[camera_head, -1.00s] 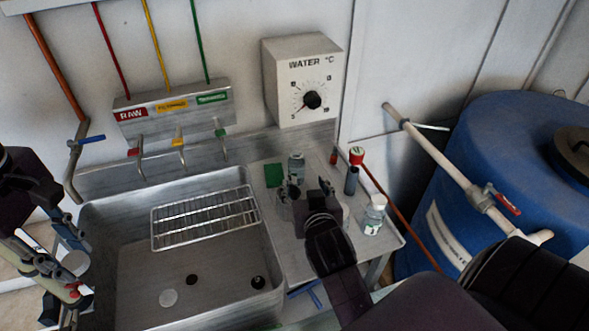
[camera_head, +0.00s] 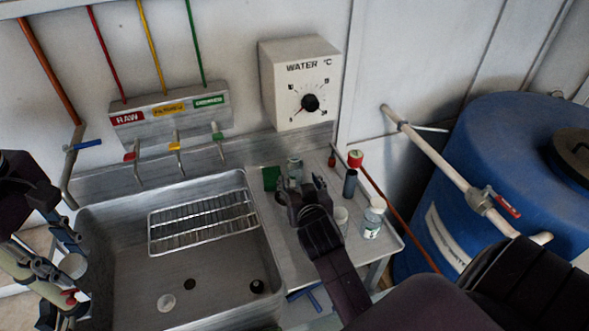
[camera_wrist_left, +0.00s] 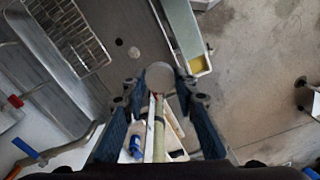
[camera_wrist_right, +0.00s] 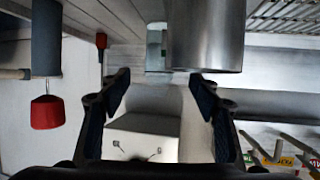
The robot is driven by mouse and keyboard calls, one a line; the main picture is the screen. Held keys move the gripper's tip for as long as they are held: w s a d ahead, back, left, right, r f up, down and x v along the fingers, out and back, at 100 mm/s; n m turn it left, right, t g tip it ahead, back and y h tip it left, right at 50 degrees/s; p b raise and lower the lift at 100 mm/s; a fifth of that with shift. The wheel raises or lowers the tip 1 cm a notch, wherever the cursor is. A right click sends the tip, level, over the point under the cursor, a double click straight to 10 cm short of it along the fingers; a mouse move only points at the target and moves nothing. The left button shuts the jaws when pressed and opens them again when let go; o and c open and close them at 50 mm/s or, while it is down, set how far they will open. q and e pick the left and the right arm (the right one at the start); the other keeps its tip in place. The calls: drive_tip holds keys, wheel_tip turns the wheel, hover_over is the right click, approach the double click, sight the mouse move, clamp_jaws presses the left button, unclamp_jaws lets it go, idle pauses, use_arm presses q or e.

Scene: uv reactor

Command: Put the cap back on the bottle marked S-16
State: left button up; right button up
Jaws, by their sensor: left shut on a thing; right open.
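My left gripper (camera_head: 73,264) is over the left side of the sink, shut on a round grey cap (camera_wrist_left: 160,77) seen face-on between its fingertips. My right gripper (camera_head: 301,187) is open and empty above the side counter. A small clear bottle (camera_head: 295,168) stands just beyond its fingers; it shows in the right wrist view (camera_wrist_right: 155,48), partly hidden by a grey cylinder (camera_wrist_right: 206,36). I cannot read S-16 on either bottle.
A pale cup (camera_head: 341,219) and a dark cylinder (camera_head: 350,183) beside a red-topped item (camera_head: 355,158) stand near the right bottle. A green block (camera_head: 271,178) is at the back. The sink (camera_head: 225,300) holds a wire rack (camera_head: 203,222) and a pale disc (camera_head: 166,304).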

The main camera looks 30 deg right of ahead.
sight(296, 171)
use_arm(q)
drive_tip(key=shift+s+r, duration=0.1)
drive_tip(key=shift+r, duration=0.1)
use_arm(e)
drive_tip(key=shift+w+d+f, duration=0.2)
drive_tip(key=shift+w, duration=0.3)
use_arm(q)
drive_tip(key=shift+r, duration=0.15)
use_arm(e)
drive_tip(key=shift+w+d, duration=0.1)
drive_tip(key=shift+w, duration=0.15)
use_arm(q)
drive_tip(key=shift+r+p, duration=0.7)
drive_tip(key=shift+p, duration=0.2)
use_arm(e)
drive_tip(key=x, duration=0.3)
drive_tip(key=shift+w+d+r, duration=0.1)
drive_tip(key=shift+w+d, duration=0.15)
drive_tip(key=shift+w, duration=0.15)
drive_tip(key=shift+w+d+f, duration=0.2)
drive_tip(key=shift+w+f, duration=0.05)
drive_tip(key=shift+w, duration=0.15)
